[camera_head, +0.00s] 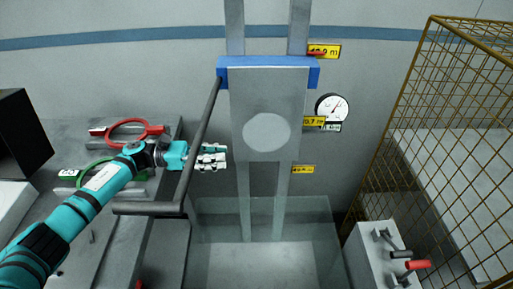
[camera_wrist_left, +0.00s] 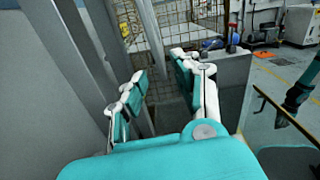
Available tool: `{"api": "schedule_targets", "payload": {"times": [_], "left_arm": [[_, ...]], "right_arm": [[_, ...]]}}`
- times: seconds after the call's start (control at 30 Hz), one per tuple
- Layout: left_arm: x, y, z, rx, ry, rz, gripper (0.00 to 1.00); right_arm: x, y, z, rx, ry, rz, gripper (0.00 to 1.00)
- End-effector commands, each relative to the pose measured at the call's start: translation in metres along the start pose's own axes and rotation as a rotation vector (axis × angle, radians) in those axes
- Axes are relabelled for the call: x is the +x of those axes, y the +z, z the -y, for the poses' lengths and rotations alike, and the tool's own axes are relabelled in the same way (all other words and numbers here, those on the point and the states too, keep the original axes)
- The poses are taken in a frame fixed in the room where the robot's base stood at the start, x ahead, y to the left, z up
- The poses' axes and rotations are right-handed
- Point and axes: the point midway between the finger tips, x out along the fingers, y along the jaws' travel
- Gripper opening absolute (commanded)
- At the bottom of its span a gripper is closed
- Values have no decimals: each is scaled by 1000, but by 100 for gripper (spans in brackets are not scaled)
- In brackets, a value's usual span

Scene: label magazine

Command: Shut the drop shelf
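No part is plainly marked as the drop shelf, and I cannot tell which one it is. A dark bar frame (camera_head: 202,120) slants down from near the blue crosspiece (camera_head: 268,72) and bends left at its lower end. A flat grey panel (camera_head: 267,95) with a pale disc hangs upright below the crosspiece. My left gripper (camera_head: 212,157) is left of the panel, and the bar crosses the view at its wrist; contact is unclear. In the left wrist view its two fingers (camera_wrist_left: 162,90) are apart, with nothing clearly held. My right gripper is not in view.
A yellow mesh cage (camera_head: 445,130) stands at the right. A lever box (camera_head: 380,255) with a red handle is at the lower right. A round gauge (camera_head: 332,108) is on the wall. Red (camera_head: 128,130) and green (camera_head: 95,172) ring-shaped items lie at the left.

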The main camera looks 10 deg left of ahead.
Motion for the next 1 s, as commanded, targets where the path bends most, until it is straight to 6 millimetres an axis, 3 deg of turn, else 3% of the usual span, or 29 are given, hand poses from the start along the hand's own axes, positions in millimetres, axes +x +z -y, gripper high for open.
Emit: {"api": "schedule_targets", "payload": {"times": [0.03, 0.3, 0.5, 0.9, 1.0], "left_arm": [[13, 5, 1, -1, -3, 1, 31], [70, 4, 0, -1, -1, 2, 31], [96, 2, 0, -2, 1, 1, 31], [104, 0, 0, -1, 2, 0, 31], [104, 0, 0, -1, 2, 0, 20]], "right_arm": [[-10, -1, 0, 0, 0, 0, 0], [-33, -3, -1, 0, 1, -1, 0], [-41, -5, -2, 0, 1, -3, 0], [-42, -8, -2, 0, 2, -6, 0], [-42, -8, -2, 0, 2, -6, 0]]}}
